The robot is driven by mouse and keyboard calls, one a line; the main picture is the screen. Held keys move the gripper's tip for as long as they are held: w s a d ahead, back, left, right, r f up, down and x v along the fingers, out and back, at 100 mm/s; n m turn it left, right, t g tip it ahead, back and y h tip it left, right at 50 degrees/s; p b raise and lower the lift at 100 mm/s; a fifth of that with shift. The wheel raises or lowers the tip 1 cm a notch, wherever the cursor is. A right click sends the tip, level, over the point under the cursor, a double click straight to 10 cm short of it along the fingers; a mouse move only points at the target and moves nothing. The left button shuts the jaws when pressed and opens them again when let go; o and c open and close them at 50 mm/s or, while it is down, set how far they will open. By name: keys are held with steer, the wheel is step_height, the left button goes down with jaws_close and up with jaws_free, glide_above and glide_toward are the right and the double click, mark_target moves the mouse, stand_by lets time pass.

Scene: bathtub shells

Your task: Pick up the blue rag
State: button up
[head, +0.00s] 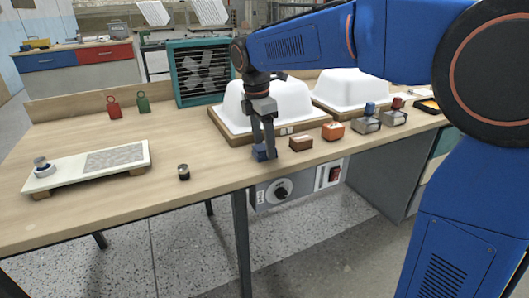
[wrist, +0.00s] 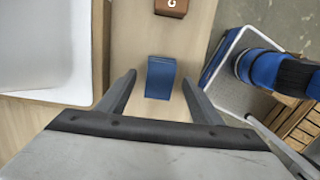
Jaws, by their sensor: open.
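The blue rag (wrist: 160,78) looks like a small folded block and lies on the bench near its front edge. It also shows in the head view (head: 260,154), partly hidden by my fingers. My gripper (head: 264,146) points down at it and is open. In the wrist view the rag appears between the two fingertips, with a gap on each side. I cannot tell how far the tips are above the bench.
A brown block (head: 301,143) and an orange block (head: 333,131) lie to the right. Grey blocks (head: 366,125) stand farther right. A white tub shell (head: 296,97) on a wooden base is just behind. A small dark knob (head: 184,172) stands left, with clear bench between.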

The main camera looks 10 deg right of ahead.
mark_target(263, 146)
steer(key=c, duration=1.1)
steer(key=shift+r, duration=0.15)
steer(key=shift+c, duration=0.2)
step_height(263, 146, up, 10)
steer(key=shift+o, duration=0.9)
steer(key=shift+c, duration=0.4)
